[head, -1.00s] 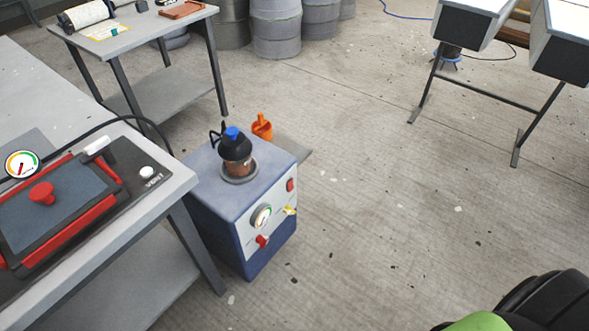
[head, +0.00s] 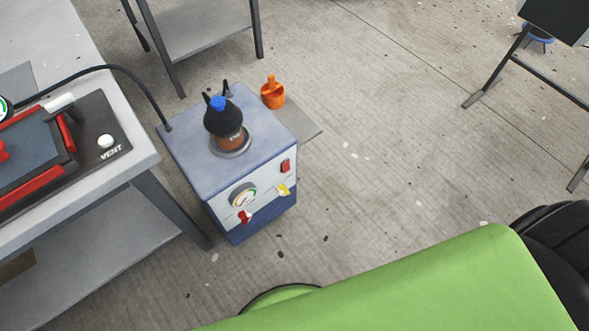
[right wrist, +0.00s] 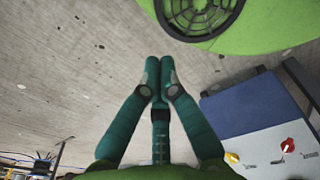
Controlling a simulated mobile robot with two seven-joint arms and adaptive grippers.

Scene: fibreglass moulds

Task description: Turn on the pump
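The pump (head: 205,165) is a blue box with a white front panel, standing on the floor. My left gripper is not in view.
A grey workbench (head: 70,240) with a red-framed press and a VENT knob (head: 106,141) stands left of the pump. A black hose (head: 130,75) runs from it to the pump.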

